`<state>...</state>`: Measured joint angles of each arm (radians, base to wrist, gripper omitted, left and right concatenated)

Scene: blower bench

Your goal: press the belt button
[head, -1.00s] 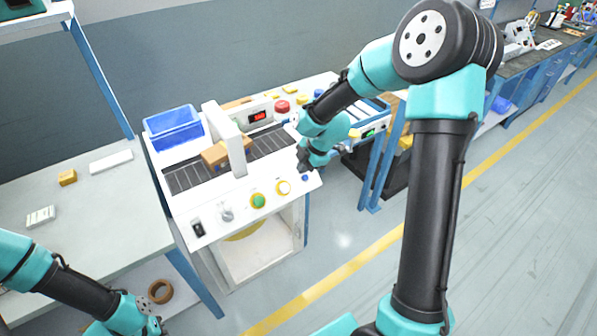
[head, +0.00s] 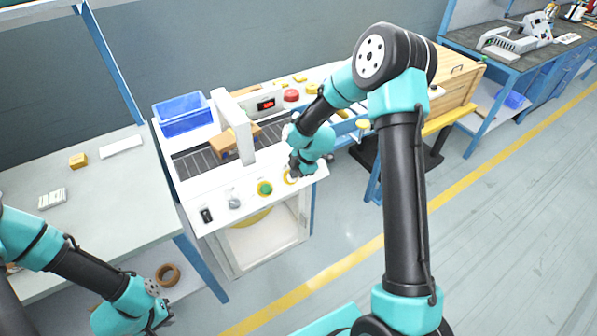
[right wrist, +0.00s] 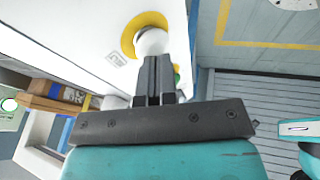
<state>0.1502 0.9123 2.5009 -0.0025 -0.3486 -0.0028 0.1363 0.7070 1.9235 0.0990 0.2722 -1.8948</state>
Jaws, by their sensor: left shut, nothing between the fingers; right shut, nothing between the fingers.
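The machine's white front panel (head: 222,217) carries a black switch (head: 206,215), a grey knob (head: 234,201), a green button (head: 265,187) and a white button (right wrist: 152,41), the last two in yellow rings. The white button's ring (head: 288,179) shows partly in the head view, behind my right gripper (head: 293,172). My right gripper is shut and empty. In the right wrist view its fingertips (right wrist: 157,60) overlap the white button's edge; I cannot tell whether they touch. The green button (right wrist: 177,76) is partly hidden by the fingers. My left gripper (head: 160,318) is shut and empty, low at the left.
A brown box (head: 236,144) sits on the dark roller belt (head: 190,163) under a white arch (head: 233,125). A blue bin (head: 183,114) and a red button (head: 291,95) stand behind the panel. A grey table (head: 95,200) is at the left; the floor ahead is clear.

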